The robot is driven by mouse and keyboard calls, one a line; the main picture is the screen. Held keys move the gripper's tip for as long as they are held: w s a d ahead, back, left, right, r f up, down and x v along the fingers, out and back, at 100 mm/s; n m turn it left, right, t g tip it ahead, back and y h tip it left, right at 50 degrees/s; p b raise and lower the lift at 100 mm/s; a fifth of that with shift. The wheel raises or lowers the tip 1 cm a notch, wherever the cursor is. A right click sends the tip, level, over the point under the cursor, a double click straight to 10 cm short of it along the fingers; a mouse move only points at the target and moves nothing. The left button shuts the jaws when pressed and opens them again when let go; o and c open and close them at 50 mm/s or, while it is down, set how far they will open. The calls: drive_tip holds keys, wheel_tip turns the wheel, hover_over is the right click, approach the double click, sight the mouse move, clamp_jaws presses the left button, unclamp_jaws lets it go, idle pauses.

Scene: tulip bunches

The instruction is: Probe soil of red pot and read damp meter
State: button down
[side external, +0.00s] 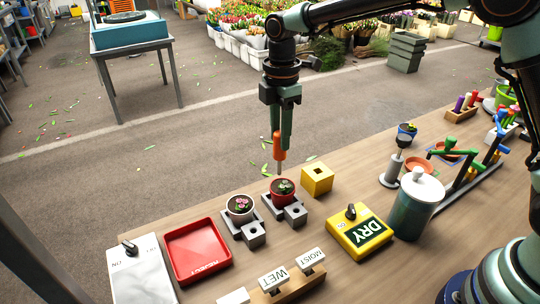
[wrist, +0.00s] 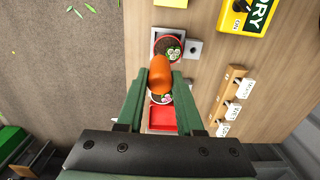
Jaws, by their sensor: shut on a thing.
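My gripper (side external: 281,132) is shut on the orange handle of a probe (side external: 279,147), which points down over the red pot (side external: 283,193).
A white pot (side external: 240,208) stands left of the red one. A red tray (side external: 197,251), a white switch panel (side external: 140,272) and a wooden card rack (side external: 290,285) with WET and MOIST lie nearer. A yellow block (side external: 317,179) and a lidded canister (side external: 416,207) stand to the right.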

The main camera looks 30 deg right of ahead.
drive_tip(key=shift+r, duration=2.2)
